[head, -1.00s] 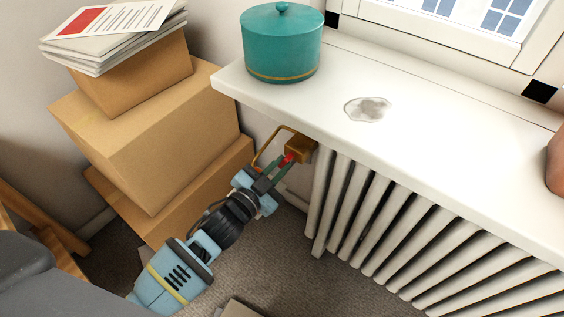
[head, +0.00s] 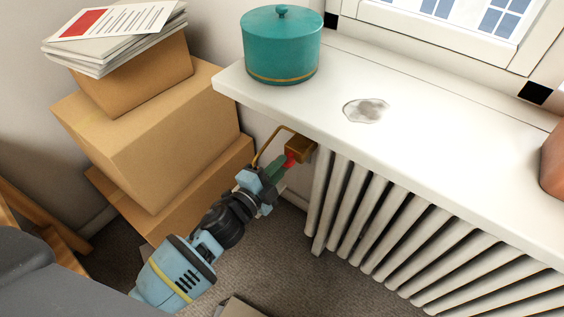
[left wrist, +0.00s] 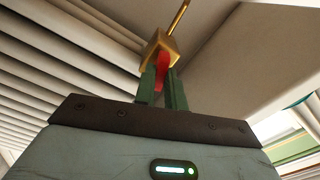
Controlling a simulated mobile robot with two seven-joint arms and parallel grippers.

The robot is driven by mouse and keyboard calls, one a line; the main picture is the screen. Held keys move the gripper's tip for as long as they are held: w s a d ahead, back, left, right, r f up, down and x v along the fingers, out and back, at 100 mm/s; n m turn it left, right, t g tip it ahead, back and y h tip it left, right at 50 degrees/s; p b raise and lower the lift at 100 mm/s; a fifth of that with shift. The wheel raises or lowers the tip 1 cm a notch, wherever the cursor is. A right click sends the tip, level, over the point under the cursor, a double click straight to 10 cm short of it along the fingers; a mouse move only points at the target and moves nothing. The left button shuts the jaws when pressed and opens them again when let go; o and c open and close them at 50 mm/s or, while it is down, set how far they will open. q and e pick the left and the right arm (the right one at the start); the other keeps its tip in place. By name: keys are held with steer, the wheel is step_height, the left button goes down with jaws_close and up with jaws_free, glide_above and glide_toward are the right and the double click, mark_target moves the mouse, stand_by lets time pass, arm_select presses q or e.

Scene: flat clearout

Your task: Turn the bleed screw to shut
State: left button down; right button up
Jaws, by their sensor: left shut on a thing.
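The bleed screw (head: 290,158) is a small red piece on a brass block (head: 301,148) at the radiator's upper left end, under the sill. In the left wrist view the red screw (left wrist: 162,70) sits between green fingers, below the brass block (left wrist: 160,46). My left gripper (head: 283,164) reaches up from the lower left and is shut on the screw. The fingers hide part of the screw. My right gripper is not in view.
The white radiator (head: 400,220) hangs under the white sill (head: 440,130), close to the gripper. A teal tin (head: 282,48) stands on the sill. Stacked cardboard boxes (head: 160,130) topped with papers (head: 115,30) stand left of the arm.

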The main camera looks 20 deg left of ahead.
arm_select(q)
steer(key=m, duration=0.4)
steer(key=c, duration=1.3)
jaws_free()
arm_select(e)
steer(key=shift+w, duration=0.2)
arm_select(q)
steer(key=p+v, duration=0.1)
steer(key=v, duration=0.6)
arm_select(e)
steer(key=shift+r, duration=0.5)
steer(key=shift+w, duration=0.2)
